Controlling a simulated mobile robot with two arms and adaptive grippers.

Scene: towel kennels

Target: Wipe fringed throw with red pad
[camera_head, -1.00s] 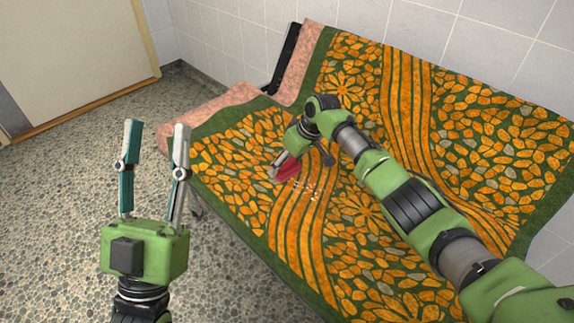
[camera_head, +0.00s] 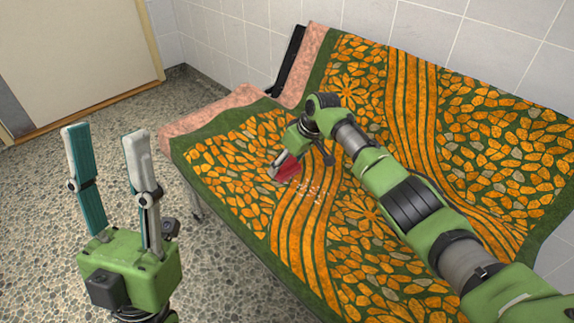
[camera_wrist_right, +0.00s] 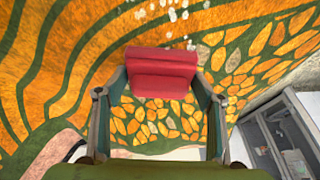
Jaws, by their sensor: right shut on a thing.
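The throw (camera_head: 250,190) is green with orange stone-like patches and wavy stripes. It lies draped over a bench or sofa, covering seat and back. The red pad (camera_head: 287,171) is at the throw's seat part, held in my right gripper (camera_head: 279,169). In the right wrist view the red pad (camera_wrist_right: 162,75) sits between both fingers of the right gripper (camera_wrist_right: 160,88), over the throw (camera_wrist_right: 60,60). Whether it touches the cloth is hard to tell. Small pale crumbs (camera_head: 312,191) lie on the throw just right of the pad. My left gripper (camera_head: 106,135) is open and empty over the floor.
Pink upholstery (camera_head: 215,107) shows at the left end of the seat. A tiled wall (camera_head: 500,45) stands behind. The speckled floor (camera_head: 60,190) at left is free up to the pale door (camera_head: 70,50).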

